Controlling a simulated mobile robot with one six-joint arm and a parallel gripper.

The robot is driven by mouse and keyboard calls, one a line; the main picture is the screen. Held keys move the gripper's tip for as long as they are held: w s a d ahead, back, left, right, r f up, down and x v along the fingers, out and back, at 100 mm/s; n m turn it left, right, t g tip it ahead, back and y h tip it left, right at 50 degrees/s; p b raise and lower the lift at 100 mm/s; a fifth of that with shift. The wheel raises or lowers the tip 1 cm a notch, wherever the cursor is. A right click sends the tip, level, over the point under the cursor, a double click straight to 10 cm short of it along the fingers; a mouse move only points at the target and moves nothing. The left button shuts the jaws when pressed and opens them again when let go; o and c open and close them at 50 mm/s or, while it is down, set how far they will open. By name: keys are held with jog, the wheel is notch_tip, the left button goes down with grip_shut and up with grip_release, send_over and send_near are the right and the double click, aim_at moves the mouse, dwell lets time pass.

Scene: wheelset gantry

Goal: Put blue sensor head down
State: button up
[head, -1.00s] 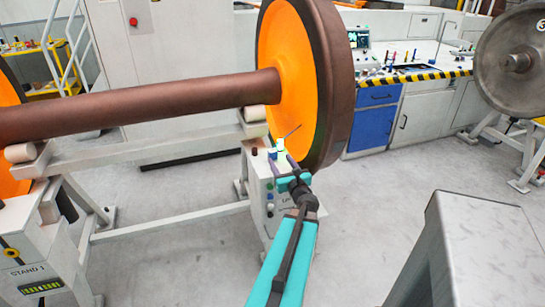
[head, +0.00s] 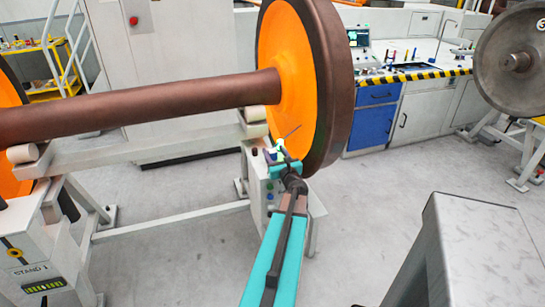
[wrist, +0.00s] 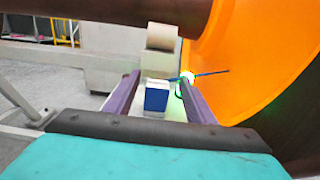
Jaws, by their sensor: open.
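A small block with a blue face and a white top (wrist: 157,97), which looks like the blue sensor head, stands upright between my gripper's fingers in the wrist view. My gripper (wrist: 161,78) is open, with a purple finger on each side of the block and visible gaps to it. In the head view my gripper (head: 279,156) is over the top of the grey instrument box by the orange wheel (head: 288,75), and covers most of what is there. A thin blue rod (wrist: 210,72) and a white, green-lit part (wrist: 187,77) show just beyond the right finger.
The brown axle (head: 150,105) runs left from the wheel, close above the gripper area. Stand 1 (head: 40,260) is at lower left, and a grey block (head: 480,240) at lower right. A workbench with a striped edge (head: 415,76) is behind. Grey floor lies open between.

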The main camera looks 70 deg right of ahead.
jog(key=shift+w+d, duration=0.1)
dwell(0.3)
jog(key=shift+p+x, duration=1.1)
jog(key=shift+x, duration=1.4)
jog(key=shift+f, duration=0.1)
jog(key=shift+c, duration=0.4)
grip_shut()
